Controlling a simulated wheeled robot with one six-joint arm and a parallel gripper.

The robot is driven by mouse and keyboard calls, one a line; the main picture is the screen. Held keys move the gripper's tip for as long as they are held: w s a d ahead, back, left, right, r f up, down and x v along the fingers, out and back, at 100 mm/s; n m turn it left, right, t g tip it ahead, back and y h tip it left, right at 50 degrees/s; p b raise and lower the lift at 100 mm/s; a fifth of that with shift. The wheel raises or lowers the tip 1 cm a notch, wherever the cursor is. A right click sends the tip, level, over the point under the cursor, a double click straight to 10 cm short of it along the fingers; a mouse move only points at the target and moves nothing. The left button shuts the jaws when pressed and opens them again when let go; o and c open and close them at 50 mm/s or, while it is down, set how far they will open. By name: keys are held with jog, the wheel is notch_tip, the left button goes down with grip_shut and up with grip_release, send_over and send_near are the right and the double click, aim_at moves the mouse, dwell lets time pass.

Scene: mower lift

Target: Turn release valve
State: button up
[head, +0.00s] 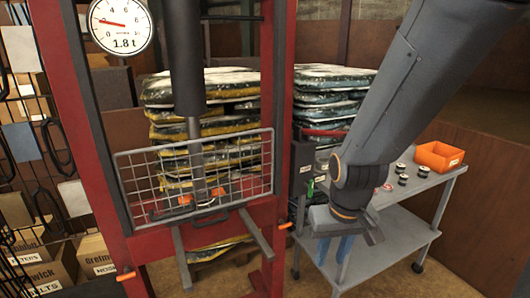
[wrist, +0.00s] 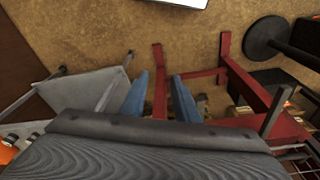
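A red press frame (head: 276,110) stands in the head view, with a dark box-shaped unit (head: 301,165) on its right post. A red lever (head: 325,132) sticks out to the right from the unit's top. A small green part (head: 309,188) shows low beside the unit; I cannot tell whether it is the release valve. My gripper (head: 337,252) hangs below and right of the unit, pointing down, apart from it. In the wrist view its two blue fingers (wrist: 160,98) stand apart with nothing between them, above the floor and the frame's red feet (wrist: 160,75).
A round gauge (head: 120,24) reads 1.8 t. A wire guard (head: 195,178) covers the frame's front. A grey cart (head: 420,195) with an orange bin (head: 439,156) and small parts stands right, close to my arm. Stacked bags (head: 325,95) fill the back.

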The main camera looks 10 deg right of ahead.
jog(key=shift+o, duration=0.4)
jog(key=w+d+f+t+b, duration=0.1)
jog(key=w+d+f+t, duration=0.1)
jog(key=w, duration=0.7)
jog(key=w+d+f+t+b, duration=0.1)
jog(key=w+f+t, duration=0.3)
jog(key=w, duration=0.6)
jog(key=shift+w+d+f+n+b, duration=0.15)
jog(key=shift+d+n+b, duration=0.25)
jog(key=shift+d, duration=0.35)
jog(key=t+y+b, duration=0.2)
jog(key=t+b, duration=0.1)
jog(key=t, duration=0.4)
send_near(311, 191)
notch_tip(311, 191, down, 3)
jog(key=w, duration=0.2)
jog(key=shift+w+a+n+t+y+p, duration=0.2)
jog(key=shift+w+t, duration=0.3)
jog(key=shift+w, duration=0.95)
jog(key=shift+w+a+n+t+y+p, duration=0.2)
jog(key=shift+w+t, duration=0.3)
jog(key=shift+w, duration=0.95)
jog(key=shift+w+a+n+t+p, duration=0.1)
jog(key=shift+w+a+t, duration=0.3)
jog(key=shift+w, duration=1.05)
jog(key=shift+d, duration=0.1)
grip_shut()
